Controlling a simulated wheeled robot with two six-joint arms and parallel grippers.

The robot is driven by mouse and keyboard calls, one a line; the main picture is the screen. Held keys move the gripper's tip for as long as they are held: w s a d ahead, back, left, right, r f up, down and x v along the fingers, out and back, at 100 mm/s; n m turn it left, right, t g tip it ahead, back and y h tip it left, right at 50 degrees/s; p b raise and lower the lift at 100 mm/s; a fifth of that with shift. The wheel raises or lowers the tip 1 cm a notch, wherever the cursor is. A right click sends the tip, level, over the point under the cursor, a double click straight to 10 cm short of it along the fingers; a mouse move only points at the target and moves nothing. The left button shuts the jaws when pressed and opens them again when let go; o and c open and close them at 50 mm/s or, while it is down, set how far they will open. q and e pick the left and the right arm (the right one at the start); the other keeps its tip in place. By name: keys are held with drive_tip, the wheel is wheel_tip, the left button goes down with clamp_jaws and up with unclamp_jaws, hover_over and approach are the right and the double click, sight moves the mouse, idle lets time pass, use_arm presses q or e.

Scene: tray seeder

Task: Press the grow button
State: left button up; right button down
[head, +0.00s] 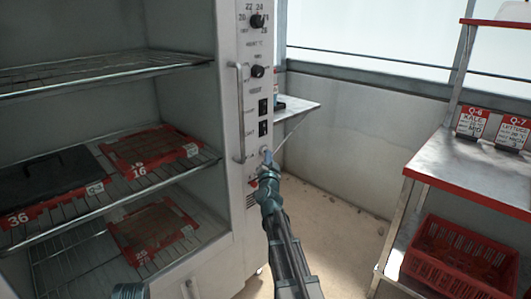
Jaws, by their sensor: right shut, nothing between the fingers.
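The tall cabinet's control panel (251,100) carries two black dials, two black rocker switches and a small pale round button (264,150) below them. I cannot read any label by this button, so I cannot tell if it is the grow button. My right gripper (267,159) is shut and empty, its tip at the button's lower edge and partly covering it. I cannot tell whether they touch. A red part (253,183) sits just below on the panel, partly hidden by my gripper.
The cabinet stands open, with red seed trays (150,152) and a dark-lidded tray (45,175) on wire racks. A vertical handle (241,110) runs beside the panel. A metal bench (450,165) stands at right, with a red crate (460,255) below. Floor between is clear.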

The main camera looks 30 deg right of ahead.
drive_tip(key=shift+s+d, duration=0.2)
drive_tip(key=shift+s, duration=0.55)
drive_tip(key=s, duration=0.2)
drive_tip(key=s+d, duration=0.1)
drive_tip(key=s, duration=0.2)
drive_tip(key=shift+d, duration=0.15)
idle(0.4)
